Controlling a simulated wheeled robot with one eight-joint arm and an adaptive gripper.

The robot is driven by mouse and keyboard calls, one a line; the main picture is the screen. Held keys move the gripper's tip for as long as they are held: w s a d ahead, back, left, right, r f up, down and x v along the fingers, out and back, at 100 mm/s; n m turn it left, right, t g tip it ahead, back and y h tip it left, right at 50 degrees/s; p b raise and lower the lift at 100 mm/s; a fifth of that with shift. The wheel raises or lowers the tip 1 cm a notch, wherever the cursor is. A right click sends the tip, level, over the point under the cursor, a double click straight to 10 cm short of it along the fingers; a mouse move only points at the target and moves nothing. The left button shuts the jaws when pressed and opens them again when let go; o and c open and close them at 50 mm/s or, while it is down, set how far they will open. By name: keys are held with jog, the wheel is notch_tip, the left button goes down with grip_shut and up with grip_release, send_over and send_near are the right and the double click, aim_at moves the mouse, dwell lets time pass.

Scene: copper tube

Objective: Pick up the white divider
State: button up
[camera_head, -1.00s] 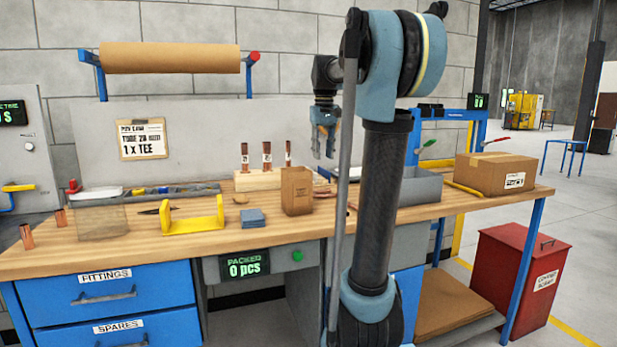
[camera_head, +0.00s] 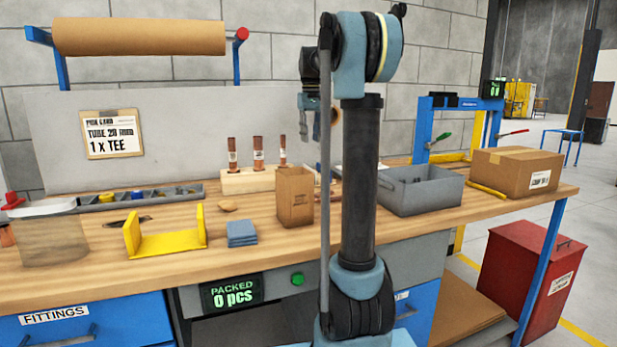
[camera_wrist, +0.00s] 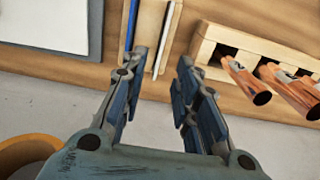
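My gripper (camera_wrist: 155,100) is open in the wrist view, its two fingers apart with nothing between the tips. It hangs over the back of the bench; in the head view it is partly hidden by my own arm. Just beyond the fingers, a narrow pale holder (camera_wrist: 139,40) shows upright slats and a blue strip. A thin pale slat in it may be the white divider, but I cannot tell for certain. In the head view, a small whitish thing shows behind my arm, between the paper bag (camera_head: 295,197) and the grey bin (camera_head: 420,197).
Copper tubes (camera_wrist: 290,92) stand in a wooden block (camera_wrist: 205,50) close to the right finger. A flat pale panel (camera_wrist: 50,22) lies left. The yellow bracket (camera_head: 165,243), blue pads (camera_head: 242,234) and cardboard box (camera_head: 515,171) sit on the bench (camera_head: 290,240).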

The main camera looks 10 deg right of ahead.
send_over(309, 168)
jog(key=f, duration=0.8)
jog(key=shift+w+d, duration=0.25)
jog(key=shift+w+a+f, duration=0.1)
jog(key=shift+f, duration=1.2)
jog(key=shift+a+f, duration=0.1)
jog(key=shift+f, duration=1.2)
grip_shut()
